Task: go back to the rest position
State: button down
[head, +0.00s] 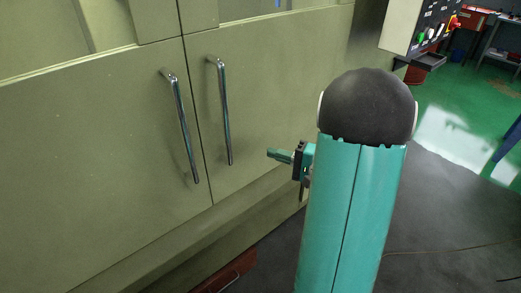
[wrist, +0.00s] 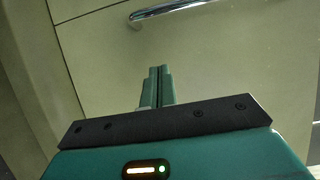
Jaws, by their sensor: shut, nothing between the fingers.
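My gripper (head: 271,153) shows in the head view, partly hidden behind my own teal arm link with its black rounded end. It points left, toward the cabinet doors, and looks apart from them. In the wrist view my gripper (wrist: 160,72) has its two teal fingers together, with nothing between them. A chrome handle (wrist: 180,10) crosses the top of the wrist view beyond the fingertips, and the fingers do not touch it.
Two olive cabinet doors, a left one (head: 80,150) and a right one (head: 270,90), look closed. They carry a left handle (head: 181,125) and a right handle (head: 222,110). A control panel (head: 432,25) stands at upper right. Dark floor (head: 440,220) lies open at right, with a thin cable.

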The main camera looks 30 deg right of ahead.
jog(key=shift+v, duration=1.05)
jog(key=s+a+r+n+g, duration=0.1)
jog(key=s+a+n+g, duration=0.2)
jog(key=a+g, duration=0.55)
jog(key=s+a+r+n+g, duration=0.2)
jog(key=a+n+g, duration=0.15)
jog(key=a, duration=0.95)
jog(key=s+a+r+n+t+h, duration=0.2)
jog(key=s+r+n+h, duration=0.2)
jog(key=s+h, duration=0.3)
jog(key=shift+a+n+h, duration=0.4)
jog(key=shift+n+h, duration=0.25)
jog(key=shift+h, duration=0.45)
jog(key=shift+s+d+r, duration=0.1)
